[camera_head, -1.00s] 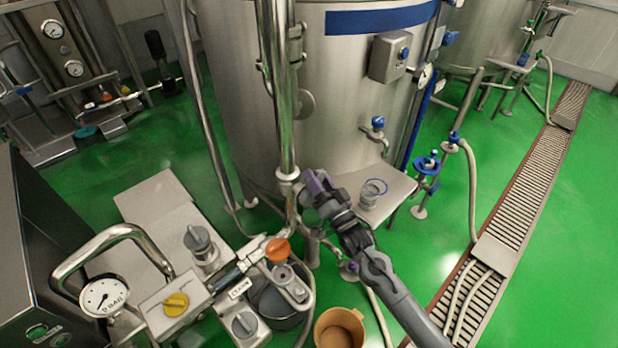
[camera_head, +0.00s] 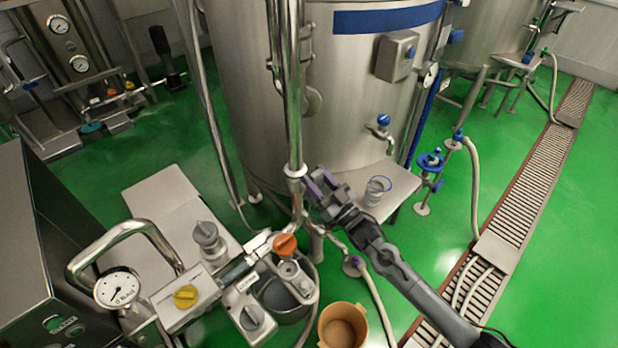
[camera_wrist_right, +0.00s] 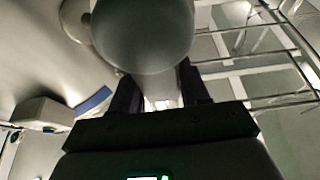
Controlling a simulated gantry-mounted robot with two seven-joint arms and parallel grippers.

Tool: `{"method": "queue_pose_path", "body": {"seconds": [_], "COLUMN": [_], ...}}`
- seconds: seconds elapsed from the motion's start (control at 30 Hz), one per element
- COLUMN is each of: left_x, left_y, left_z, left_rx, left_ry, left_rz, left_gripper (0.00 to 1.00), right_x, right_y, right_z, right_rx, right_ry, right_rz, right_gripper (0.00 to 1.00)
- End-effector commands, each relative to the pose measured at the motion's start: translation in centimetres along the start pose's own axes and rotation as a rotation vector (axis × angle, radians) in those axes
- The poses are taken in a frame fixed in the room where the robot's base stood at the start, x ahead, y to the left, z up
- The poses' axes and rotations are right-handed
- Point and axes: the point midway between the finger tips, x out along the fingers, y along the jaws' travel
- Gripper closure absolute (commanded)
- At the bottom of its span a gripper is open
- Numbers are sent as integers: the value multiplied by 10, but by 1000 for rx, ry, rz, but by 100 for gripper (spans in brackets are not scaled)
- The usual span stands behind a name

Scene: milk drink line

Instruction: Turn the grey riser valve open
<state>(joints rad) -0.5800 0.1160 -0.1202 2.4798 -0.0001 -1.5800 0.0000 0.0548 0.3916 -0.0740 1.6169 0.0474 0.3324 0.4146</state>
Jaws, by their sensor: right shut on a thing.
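The riser is a shiny vertical pipe (camera_head: 293,100) in front of the big steel tank, with a pale collar low on it. My right gripper (camera_head: 311,186) is beside the riser just below that collar, reaching in from the lower right. In the right wrist view a large smooth grey rounded part, which I take for the grey riser valve (camera_wrist_right: 142,45), fills the space in front of the fingers (camera_wrist_right: 160,95). The gripper is shut on it. The fingers hide most of this part in the head view, and its turn angle cannot be read. My left gripper is not in view.
A steel tank (camera_head: 345,110) stands close behind. A valve cluster with an orange knob (camera_head: 285,244), a yellow knob (camera_head: 186,296) and a gauge (camera_head: 117,287) is at lower left. A tan bucket (camera_head: 343,328) stands in front.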

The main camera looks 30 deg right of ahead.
Motion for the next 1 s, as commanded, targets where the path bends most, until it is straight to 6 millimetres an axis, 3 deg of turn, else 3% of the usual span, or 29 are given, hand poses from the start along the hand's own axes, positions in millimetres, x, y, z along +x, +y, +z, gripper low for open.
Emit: {"method": "queue_pose_path", "body": {"seconds": [0.33,0.37,0.5,0.83,1.0], "left_x": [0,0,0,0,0], "left_y": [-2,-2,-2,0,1], "left_z": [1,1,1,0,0], "left_rx": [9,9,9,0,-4], "left_ry": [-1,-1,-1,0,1], "left_rz": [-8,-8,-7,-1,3], "left_gripper": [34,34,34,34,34], "right_x": [-1,0,0,-3,-18], "right_y": [-1,-1,-1,0,0], "right_z": [0,0,0,0,2], "right_rx": [-9,-9,-8,-6,-6], "right_ry": [-1,-1,-1,-1,-3], "right_rz": [-4,-4,-4,-2,-2], "right_gripper": [100,53,34,34,34]}}
